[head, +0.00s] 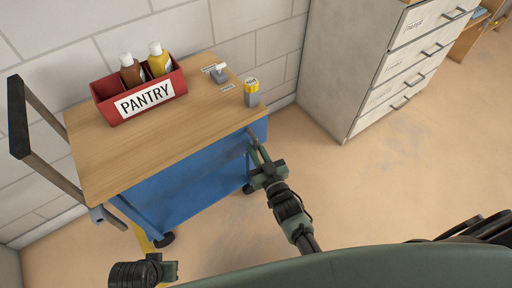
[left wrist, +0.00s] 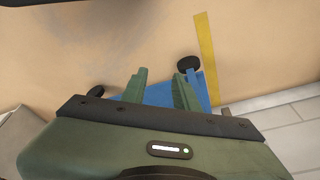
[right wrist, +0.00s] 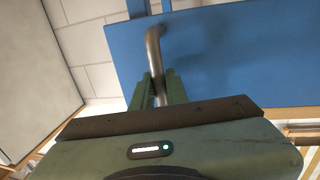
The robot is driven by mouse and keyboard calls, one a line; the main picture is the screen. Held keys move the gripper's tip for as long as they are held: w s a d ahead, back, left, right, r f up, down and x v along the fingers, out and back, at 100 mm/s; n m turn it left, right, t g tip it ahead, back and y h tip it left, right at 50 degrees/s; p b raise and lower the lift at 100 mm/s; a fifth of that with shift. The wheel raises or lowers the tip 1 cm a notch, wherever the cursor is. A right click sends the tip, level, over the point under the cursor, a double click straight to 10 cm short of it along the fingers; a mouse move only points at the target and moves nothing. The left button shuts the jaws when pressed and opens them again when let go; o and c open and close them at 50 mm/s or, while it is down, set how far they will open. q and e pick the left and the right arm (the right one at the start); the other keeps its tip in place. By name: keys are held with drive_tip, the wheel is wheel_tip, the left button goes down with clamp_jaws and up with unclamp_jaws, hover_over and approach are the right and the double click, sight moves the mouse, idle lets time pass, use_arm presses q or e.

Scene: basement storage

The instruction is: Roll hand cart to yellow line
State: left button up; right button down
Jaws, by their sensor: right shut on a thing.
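The hand cart has a wooden top (head: 165,135) and a blue side panel (head: 200,175), and stands against the wall at left. Its blue panel also fills much of the right wrist view (right wrist: 230,55). My right gripper (head: 258,160) is shut on a grey bent bar handle (right wrist: 153,45) at the cart's right end. My left gripper (left wrist: 160,85) is open and empty, low in front of the cart, with part of the blue cart beyond its fingers. The yellow line (left wrist: 206,55) lies on the floor; in the head view a bit of it (head: 143,240) shows by the cart's left wheel.
On the cart top stand a red PANTRY box (head: 140,95) with two bottles, a yellow-topped container (head: 251,92) and a small white-topped item (head: 219,72). A grey drawer cabinet (head: 345,70) stands at right. The floor (head: 400,185) before it is clear.

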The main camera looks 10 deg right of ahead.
drive_tip(key=c, duration=1.5)
unclamp_jaws()
drive_tip(key=shift+s+a+f, duration=0.15)
drive_tip(key=shift+a, duration=0.2)
use_arm(q)
drive_tip(key=shift+s, duration=0.1)
use_arm(e)
drive_tip(key=shift+o, duration=0.5)
drive_tip(key=shift+d, duration=0.1)
